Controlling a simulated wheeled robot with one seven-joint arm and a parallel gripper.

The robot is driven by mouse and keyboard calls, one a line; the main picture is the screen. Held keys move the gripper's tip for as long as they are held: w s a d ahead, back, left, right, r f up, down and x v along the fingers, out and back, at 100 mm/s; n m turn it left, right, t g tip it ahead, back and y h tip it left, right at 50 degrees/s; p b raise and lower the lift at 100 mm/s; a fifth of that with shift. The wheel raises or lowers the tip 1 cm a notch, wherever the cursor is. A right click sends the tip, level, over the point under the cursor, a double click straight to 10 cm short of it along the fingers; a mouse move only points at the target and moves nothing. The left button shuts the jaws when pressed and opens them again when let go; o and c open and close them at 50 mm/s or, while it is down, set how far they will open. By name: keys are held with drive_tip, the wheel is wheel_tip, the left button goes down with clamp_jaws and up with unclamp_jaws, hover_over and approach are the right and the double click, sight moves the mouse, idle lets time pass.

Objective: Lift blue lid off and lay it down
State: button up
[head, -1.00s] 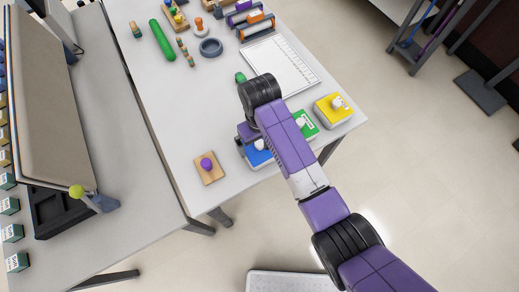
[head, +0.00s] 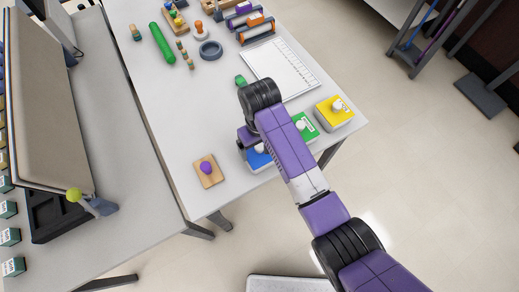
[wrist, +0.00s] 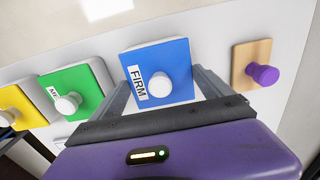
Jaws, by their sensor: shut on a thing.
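The blue lid (wrist: 165,60) is a square panel with a white knob (wrist: 155,88) and a label reading "FIRM". My gripper (wrist: 160,78) has a finger at each side of the blue lid and is shut on it. In the head view part of the blue lid (head: 258,160) shows beside my arm, near the table's front edge. My wrist hides the rest of it there. I cannot tell whether the lid is clear of what is under it.
A green lid (head: 305,125) and a yellow lid (head: 330,112) sit on grey boxes to the right. A wooden block with a purple knob (head: 206,168) lies to the left.

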drive_tip(key=shift+r+p, duration=1)
drive_tip(key=shift+p, duration=0.05)
drive_tip(key=shift+r+p, duration=1)
drive_tip(key=shift+r, duration=1.5)
